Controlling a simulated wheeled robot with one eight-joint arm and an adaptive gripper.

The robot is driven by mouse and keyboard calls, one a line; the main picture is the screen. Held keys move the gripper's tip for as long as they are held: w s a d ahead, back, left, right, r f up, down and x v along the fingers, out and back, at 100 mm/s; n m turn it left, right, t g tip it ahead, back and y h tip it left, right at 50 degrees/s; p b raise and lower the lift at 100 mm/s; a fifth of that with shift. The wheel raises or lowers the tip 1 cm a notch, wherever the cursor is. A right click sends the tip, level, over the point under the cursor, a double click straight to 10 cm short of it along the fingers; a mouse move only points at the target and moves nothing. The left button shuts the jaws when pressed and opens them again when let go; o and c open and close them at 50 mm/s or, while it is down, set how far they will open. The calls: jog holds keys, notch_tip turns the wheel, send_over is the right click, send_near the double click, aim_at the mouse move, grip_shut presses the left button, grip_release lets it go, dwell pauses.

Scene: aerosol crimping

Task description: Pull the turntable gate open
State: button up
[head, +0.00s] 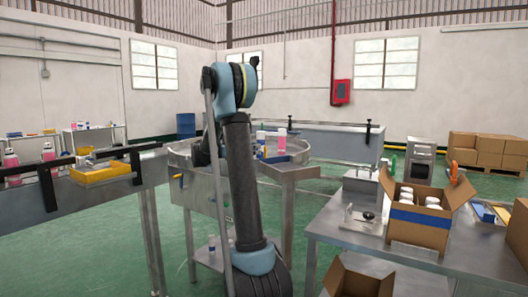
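The turntable (180,158) is a round, metal-rimmed table in the middle of the head view, behind my arm. Small bottles and a pink-topped container (282,140) stand on its right part. A blue piece (277,159) lies near its right outlet; I cannot tell whether this is the gate. A small yellow-and-blue handle (178,178) sits on the turntable's left front side. My upper arm covers the turntable's middle. A dark part of my arm shows just left of it, over the turntable; the fingers cannot be made out.
A conveyor (95,194) with black rails and a yellow tray (100,174) runs in from the left. At right, a metal table (330,227) holds an open carton (418,232) of white-capped cans. Another conveyor (330,146) stands behind. Green floor is free between the turntable and the right table.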

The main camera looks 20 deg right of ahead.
aim_at(265, 148)
jog(key=d, duration=0.5)
jog(key=shift+s+d, duration=0.3)
jog(key=shift+s, duration=0.05)
grip_shut()
